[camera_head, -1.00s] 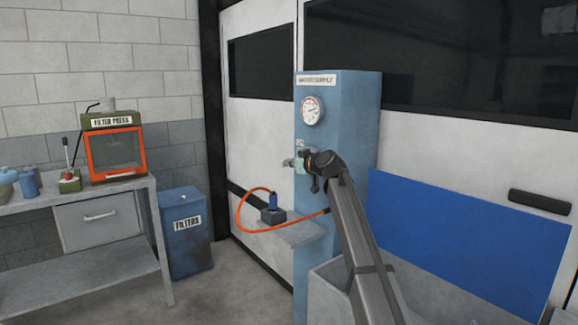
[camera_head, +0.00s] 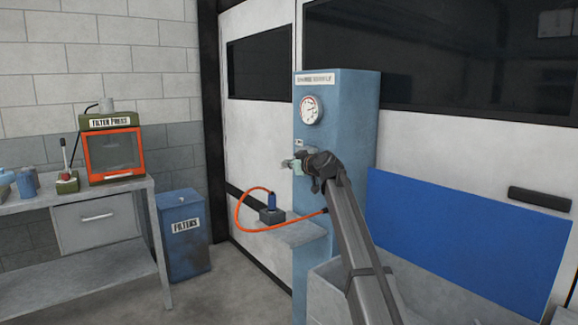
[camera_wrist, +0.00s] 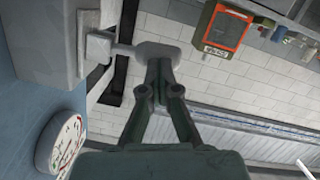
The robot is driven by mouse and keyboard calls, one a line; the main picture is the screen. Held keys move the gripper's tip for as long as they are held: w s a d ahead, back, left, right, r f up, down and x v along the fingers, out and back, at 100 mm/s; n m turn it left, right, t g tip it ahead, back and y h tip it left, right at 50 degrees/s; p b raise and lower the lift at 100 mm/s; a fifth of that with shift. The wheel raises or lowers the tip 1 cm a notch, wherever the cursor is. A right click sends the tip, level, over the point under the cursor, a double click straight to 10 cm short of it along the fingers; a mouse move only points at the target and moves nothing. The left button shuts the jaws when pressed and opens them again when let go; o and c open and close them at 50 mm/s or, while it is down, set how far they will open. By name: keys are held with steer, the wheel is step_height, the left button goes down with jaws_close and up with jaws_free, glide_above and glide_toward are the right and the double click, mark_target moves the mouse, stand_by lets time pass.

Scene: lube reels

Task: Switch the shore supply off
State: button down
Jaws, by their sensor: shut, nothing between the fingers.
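The blue supply cabinet (camera_head: 352,105) stands against the white wall panel, with a blurred label plate (camera_head: 316,79) at its top and a round gauge (camera_head: 312,108) below. In the wrist view a grey lever (camera_wrist: 158,52) with a thick rounded end sticks out on a thin shaft from a small block (camera_wrist: 98,47) on the cabinet front. My gripper (camera_wrist: 158,66) is shut and empty, its fingertips at the lever's rounded end. I cannot tell whether they touch. In the head view my gripper (camera_head: 294,163) is at the cabinet front below the gauge; my arm partly hides the lever area.
A blue panel (camera_head: 460,240) is on the right. A filters bin (camera_head: 185,240) and a bench with the filter press (camera_head: 112,150) stand left.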

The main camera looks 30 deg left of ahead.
steer(key=shift+a+f+n+t+b, duration=0.1)
steer(key=shift+f+n+t+b, duration=0.35)
steer(key=shift+b, duration=0.6)
stand_by(0.9)
steer(key=shift+f+b, duration=0.4)
steer(key=shift+b, duration=0.35)
stand_by(2.6)
steer(key=r+p+v, duration=0.1)
steer(key=r+v, duration=0.2)
steer(key=v, duration=1)
steer(key=shift+a, duration=0.3)
